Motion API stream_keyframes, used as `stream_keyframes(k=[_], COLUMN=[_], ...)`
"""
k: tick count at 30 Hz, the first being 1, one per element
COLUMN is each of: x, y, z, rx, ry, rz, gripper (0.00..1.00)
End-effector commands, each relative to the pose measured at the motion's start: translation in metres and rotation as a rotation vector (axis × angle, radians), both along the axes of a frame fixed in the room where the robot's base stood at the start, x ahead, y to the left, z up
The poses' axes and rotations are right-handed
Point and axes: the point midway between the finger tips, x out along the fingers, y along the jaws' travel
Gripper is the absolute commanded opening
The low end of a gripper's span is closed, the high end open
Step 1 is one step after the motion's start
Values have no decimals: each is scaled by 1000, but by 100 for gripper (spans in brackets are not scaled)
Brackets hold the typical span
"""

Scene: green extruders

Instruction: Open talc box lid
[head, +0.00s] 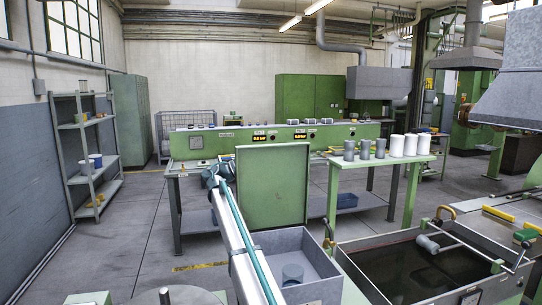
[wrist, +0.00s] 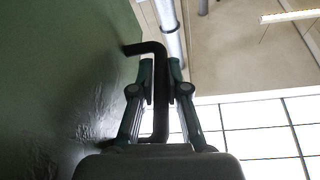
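The talc box (head: 335,287) is a grey open-topped box at the bottom centre of the head view. Its green lid (head: 272,185) stands upright at the box's far side, so the lid is raised and the inside shows. In the wrist view the lid (wrist: 60,90) fills the left side. A dark bent handle (wrist: 160,100) sticks out from it. My gripper (wrist: 161,68) has one finger on each side of the handle and looks closed on it. In the head view the arm passes left of the lid, and the fingers are hard to make out.
Behind the lid are a green control bench (head: 200,145) and a table (head: 375,165) with grey and white cylinders. Floor on the left is clear.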

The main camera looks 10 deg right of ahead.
Motion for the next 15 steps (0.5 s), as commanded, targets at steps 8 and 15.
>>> stream_keyframes(k=[8, 15], x=[0, 0], y=[0, 3], z=[0, -1], rx=[0, 0], ry=[0, 0], rz=[0, 1], gripper=[39, 39])
